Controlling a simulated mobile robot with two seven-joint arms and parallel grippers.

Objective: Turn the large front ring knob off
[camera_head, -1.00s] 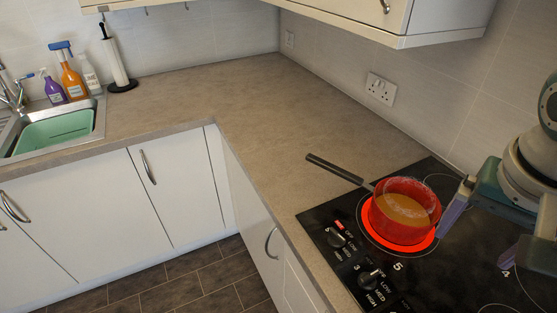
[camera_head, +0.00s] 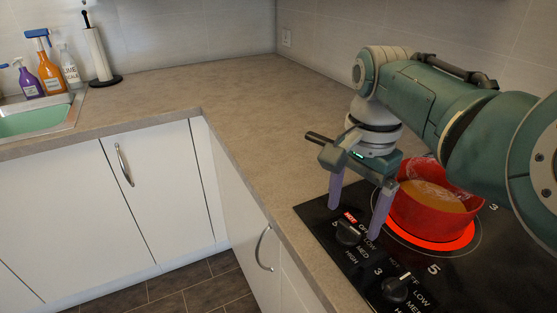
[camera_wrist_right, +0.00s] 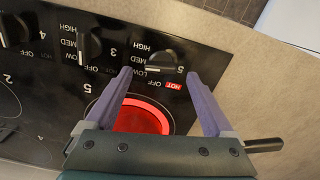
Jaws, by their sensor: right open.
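The black knob marked 5 (camera_head: 348,232) is on the hob's control strip, beside a lit red HOT sign; it also shows in the right wrist view (camera_wrist_right: 160,61). There its bar lies sideways, unlike the knobs beside it. The large front ring (camera_head: 400,237) glows red under a red saucepan (camera_head: 425,214) holding orange liquid. My right gripper (camera_head: 355,220) is open and points down over the knob. In the right wrist view its fingertips (camera_wrist_right: 158,73) are to either side of the knob. I cannot tell how far above it they are. My left gripper is not in view.
A knob marked 3 (camera_head: 397,288) is close beside. The pan's dark handle (camera_head: 320,138) sticks out behind my right gripper. The worktop (camera_head: 235,95) left of the hob is clear. Spray bottles (camera_head: 49,68) and a paper roll holder (camera_head: 98,54) stand by the sink.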

